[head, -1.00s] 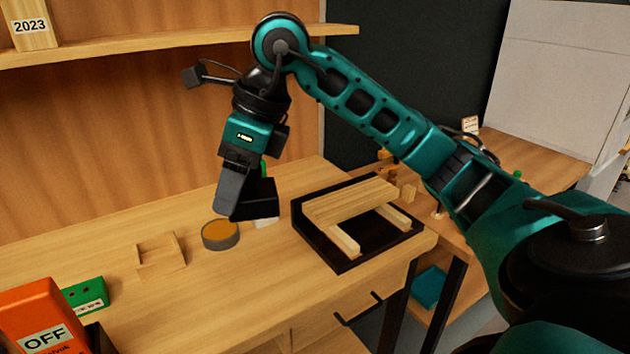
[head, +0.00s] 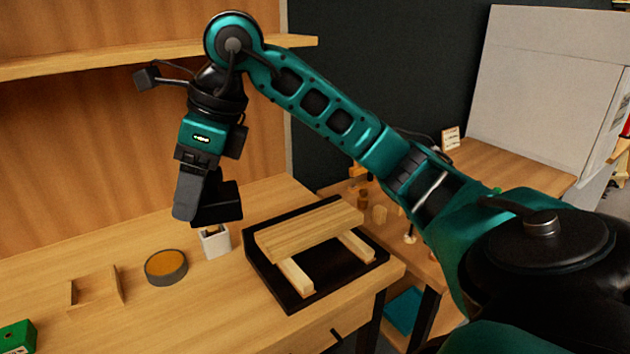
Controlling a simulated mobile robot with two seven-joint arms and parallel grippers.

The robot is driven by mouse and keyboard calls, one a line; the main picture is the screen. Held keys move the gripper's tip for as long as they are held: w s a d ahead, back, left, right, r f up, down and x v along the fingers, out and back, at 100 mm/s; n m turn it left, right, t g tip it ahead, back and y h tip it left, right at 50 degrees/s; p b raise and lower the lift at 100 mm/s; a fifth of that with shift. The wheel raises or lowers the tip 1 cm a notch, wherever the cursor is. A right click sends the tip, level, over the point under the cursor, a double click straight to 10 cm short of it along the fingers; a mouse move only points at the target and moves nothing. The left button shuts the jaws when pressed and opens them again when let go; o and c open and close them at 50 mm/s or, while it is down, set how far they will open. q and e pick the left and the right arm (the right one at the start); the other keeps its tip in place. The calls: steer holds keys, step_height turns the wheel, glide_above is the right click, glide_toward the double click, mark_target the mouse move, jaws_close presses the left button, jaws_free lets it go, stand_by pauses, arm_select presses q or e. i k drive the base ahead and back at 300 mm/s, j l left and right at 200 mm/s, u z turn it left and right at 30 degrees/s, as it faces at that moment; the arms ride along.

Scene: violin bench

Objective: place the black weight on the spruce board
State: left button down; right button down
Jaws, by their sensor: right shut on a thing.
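My right gripper (head: 200,205) hangs pointing down over the left bench, with a grey finger at its front. It is shut on the black weight (head: 222,207), a dark block partly hidden by that finger. The weight is held in the air above a small white open box (head: 214,243). The spruce board (head: 312,228) is a pale slab lying across two wooden strips in a black tray (head: 268,275), right of the gripper. The top of the board is bare. My left gripper is not in view.
A round grey tin with an amber top (head: 166,267) stands left of the white box. A wooden cradle (head: 96,292) and a green box (head: 18,337) lie further left. A shelf (head: 150,50) runs behind my arm. Small items stand on the right bench.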

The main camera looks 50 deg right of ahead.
mark_target(311, 223)
steer(key=l+u, duration=0.1)
steer(key=l, duration=0.3)
steer(key=k+l+u, duration=0.1)
steer(key=l, duration=0.3)
steer(key=k+l+u, duration=0.15)
steer(key=l, duration=0.25)
steer(key=l+u, duration=0.1)
steer(key=l, duration=0.3)
steer(key=k, duration=0.05)
